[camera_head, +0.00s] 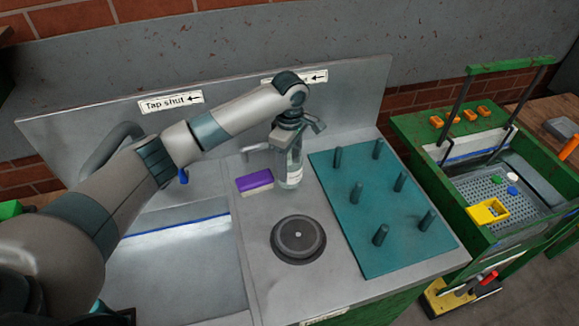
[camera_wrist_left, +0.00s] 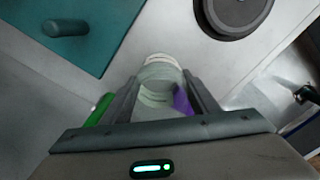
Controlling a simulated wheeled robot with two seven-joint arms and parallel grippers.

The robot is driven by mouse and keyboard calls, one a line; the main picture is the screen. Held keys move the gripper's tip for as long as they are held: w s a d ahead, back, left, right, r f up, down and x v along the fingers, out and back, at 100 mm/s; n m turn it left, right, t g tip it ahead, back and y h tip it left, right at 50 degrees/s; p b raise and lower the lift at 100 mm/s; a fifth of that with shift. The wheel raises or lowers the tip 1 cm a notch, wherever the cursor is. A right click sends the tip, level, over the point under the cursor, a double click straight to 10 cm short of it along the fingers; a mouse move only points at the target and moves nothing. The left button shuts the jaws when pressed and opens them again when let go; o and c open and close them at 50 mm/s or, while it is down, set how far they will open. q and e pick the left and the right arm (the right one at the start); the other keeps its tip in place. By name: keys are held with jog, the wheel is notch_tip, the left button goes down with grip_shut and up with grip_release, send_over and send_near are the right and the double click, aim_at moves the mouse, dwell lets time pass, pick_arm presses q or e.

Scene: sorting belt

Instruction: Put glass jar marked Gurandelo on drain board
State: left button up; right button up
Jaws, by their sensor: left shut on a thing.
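My left gripper (camera_head: 291,130) is shut on a glass jar (camera_head: 287,170) with a pale label. In the left wrist view the jar (camera_wrist_left: 160,82) shows between the two fingers (camera_wrist_left: 157,98). The jar looks upright, and I cannot tell whether its base touches the counter. The writing on its label is too small to read. The teal drain board (camera_head: 345,225) with several upright pegs lies to the right of the jar, and its corner (camera_wrist_left: 100,22) shows in the left wrist view. My right gripper is not in view.
A purple and white sponge (camera_head: 255,181) lies left of the jar. A dark round disc (camera_head: 298,240) sits on the counter in front of it. The sink (camera_head: 180,265) is at the left. A green bench with a grey basket (camera_head: 477,190) stands at the right.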

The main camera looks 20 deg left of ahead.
pick_arm(q)
jog(key=shift+f, duration=1.1)
jog(key=shift+p, duration=0.35)
jog(key=o, duration=1.2)
jog(key=shift+f, duration=0.1)
jog(key=shift+r+b, duration=0.35)
jog(key=shift+r, duration=0.25)
notch_tip(320, 180, up, 11)
jog(key=b, duration=0.3)
